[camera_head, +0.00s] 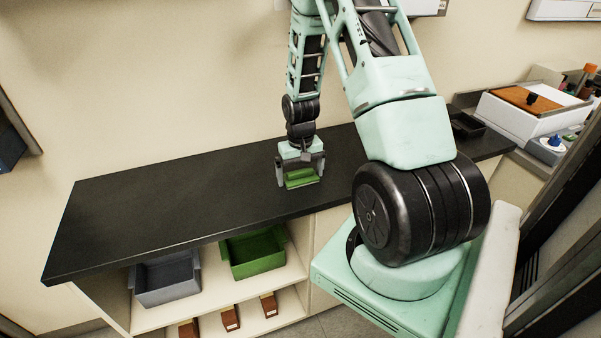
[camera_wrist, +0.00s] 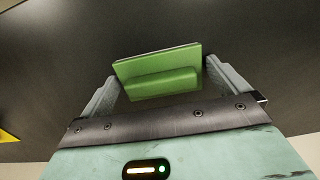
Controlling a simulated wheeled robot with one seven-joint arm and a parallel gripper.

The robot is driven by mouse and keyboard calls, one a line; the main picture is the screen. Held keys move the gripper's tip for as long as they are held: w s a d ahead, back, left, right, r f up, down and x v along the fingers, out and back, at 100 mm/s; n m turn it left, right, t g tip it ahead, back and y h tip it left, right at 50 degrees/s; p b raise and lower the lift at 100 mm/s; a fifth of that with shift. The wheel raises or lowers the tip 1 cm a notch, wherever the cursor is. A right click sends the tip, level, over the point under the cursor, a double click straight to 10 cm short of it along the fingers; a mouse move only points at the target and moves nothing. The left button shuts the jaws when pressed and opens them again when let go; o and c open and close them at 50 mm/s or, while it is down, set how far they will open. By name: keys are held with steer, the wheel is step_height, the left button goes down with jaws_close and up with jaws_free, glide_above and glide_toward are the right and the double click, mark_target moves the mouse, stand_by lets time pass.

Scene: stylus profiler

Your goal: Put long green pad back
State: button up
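The green pad (camera_head: 302,178) is a flat green plate with a raised rounded bar along it. It is at the black bench top, below the wrist. In the wrist view the pad (camera_wrist: 157,82) lies between my gripper's fingers, its length running from one finger to the other. My gripper (camera_head: 301,175) points down at the bench. In the wrist view its fingers (camera_wrist: 162,75) are wide apart, near the pad's two ends, with a narrow gap at the right end. I cannot tell if the pad rests on the bench or hangs just above it.
The black bench top (camera_head: 150,205) is mostly clear. Under it, shelves hold a grey bin (camera_head: 168,283), a green bin (camera_head: 254,256) and small brown-fronted boxes (camera_head: 230,318). A black tray (camera_head: 467,125) sits at the bench's right end, near a white instrument (camera_head: 520,115). A wall stands behind the bench.

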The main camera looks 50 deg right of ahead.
mark_target(300, 171)
step_height(300, 171, up, 12)
steer(key=f+b, duration=0.1)
steer(key=b, duration=0.1)
steer(key=w+a+r+n, duration=0.2)
steer(key=a+r+n, duration=0.15)
steer(key=a, duration=0.85)
steer(key=s+a+r+n, duration=0.2)
steer(key=a+r+n, duration=0.1)
steer(key=a, duration=1)
steer(key=s+a+r+n, duration=0.1)
steer(key=s+a+n, duration=0.6)
steer(key=s+a, duration=0.8)
steer(key=shift+s+a+r+n+y, duration=0.3)
steer(key=shift+s+r+n, duration=0.05)
steer(key=shift+s, duration=0.65)
